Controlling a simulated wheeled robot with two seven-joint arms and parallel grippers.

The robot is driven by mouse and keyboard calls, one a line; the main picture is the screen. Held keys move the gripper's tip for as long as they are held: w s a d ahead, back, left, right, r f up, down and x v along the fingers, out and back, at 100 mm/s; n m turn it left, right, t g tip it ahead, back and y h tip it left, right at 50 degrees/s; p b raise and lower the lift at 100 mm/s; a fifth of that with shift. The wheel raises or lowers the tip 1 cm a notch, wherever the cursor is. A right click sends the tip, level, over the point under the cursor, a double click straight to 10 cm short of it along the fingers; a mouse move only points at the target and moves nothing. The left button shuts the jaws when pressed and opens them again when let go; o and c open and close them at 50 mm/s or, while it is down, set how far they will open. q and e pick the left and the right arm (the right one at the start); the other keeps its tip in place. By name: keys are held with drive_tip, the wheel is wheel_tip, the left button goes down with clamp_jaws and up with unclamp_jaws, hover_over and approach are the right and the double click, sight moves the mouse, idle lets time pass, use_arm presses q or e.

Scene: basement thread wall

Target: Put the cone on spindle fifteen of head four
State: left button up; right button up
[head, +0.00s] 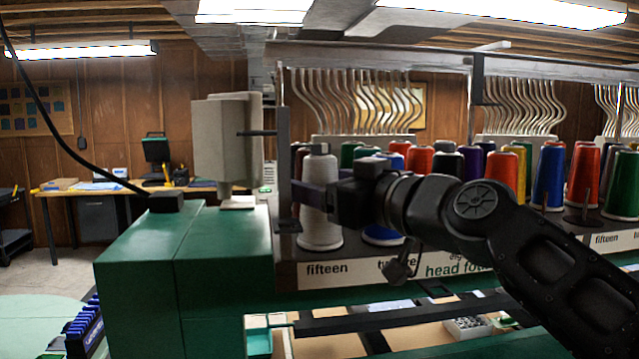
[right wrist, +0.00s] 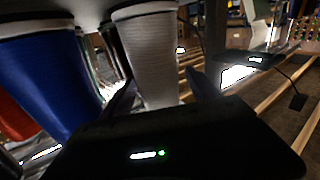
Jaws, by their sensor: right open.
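A grey cone (head: 320,228) stands upright on the rack right above the "fifteen" label (head: 327,268), at the left end of head four (head: 452,270). The spindle under it is hidden. My right gripper (head: 308,194) reaches in from the right at the cone's upper half. In the right wrist view the grey cone (right wrist: 150,60) appears upside down between the two spread fingers of my right gripper (right wrist: 163,90), which are open around it. I cannot tell whether a finger touches it. My left gripper is not in view.
A blue cone (head: 382,234) stands close to the right of the grey one, and it also shows in the right wrist view (right wrist: 45,80). Several coloured cones fill the rack behind and right. A green machine housing (head: 185,265) and a grey box (head: 222,140) are at left.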

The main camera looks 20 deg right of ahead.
drive_tip(key=shift+s+d+f+b, duration=0.1)
drive_tip(key=shift+s+d+b, duration=0.15)
drive_tip(key=shift+s, duration=0.25)
drive_tip(key=b+v, duration=0.2)
drive_tip(key=v, duration=0.4)
drive_tip(key=shift+s, duration=0.4)
